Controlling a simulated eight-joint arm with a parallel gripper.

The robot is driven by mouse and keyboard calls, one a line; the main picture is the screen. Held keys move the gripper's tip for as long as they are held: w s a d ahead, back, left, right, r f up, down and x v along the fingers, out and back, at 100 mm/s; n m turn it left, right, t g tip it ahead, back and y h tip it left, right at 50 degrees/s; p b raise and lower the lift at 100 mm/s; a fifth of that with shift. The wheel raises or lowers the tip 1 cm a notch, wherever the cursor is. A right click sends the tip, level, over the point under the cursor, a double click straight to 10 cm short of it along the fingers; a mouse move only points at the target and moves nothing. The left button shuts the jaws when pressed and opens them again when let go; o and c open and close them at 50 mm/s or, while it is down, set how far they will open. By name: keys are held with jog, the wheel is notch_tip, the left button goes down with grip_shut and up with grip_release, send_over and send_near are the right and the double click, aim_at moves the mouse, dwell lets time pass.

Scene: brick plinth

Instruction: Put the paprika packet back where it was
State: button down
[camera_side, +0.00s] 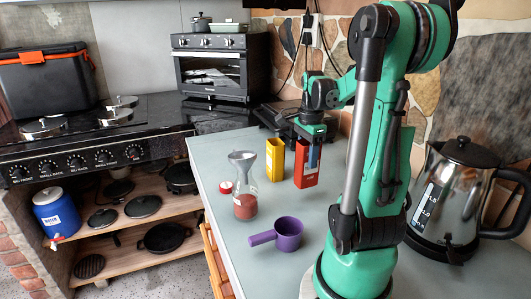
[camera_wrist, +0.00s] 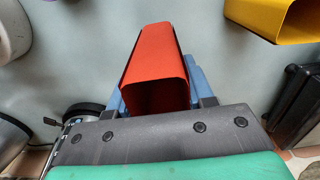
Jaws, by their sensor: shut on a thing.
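The red packet (camera_side: 306,170), which I take to be the paprika packet, is upright on or just above the grey counter; I cannot tell whether its base touches. My gripper (camera_side: 313,150) is shut on it near its top, with blue fingers on either side. In the wrist view the red packet (camera_wrist: 153,55) shows an open, dark mouth towards the camera. A yellow packet (camera_side: 274,159) stands just left of it, and shows at the upper right of the wrist view (camera_wrist: 285,18). No marked spot for the packet shows.
A glass jar of red powder (camera_side: 245,207) with a funnel (camera_side: 242,158) in its top stands at front left, beside a red lid (camera_side: 226,187). A purple measuring cup (camera_side: 287,234) is in front. A kettle (camera_side: 455,200) is at right. Grey counter (camera_side: 225,255) is clear at front left.

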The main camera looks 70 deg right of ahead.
aim_at(306, 172)
jog(key=shift+f, duration=2.55)
jog(key=shift+f, duration=0.15)
jog(key=shift+c, duration=1.7)
grip_release()
notch_tip(306, 172, up, 12)
jog(key=shift+r, duration=0.2)
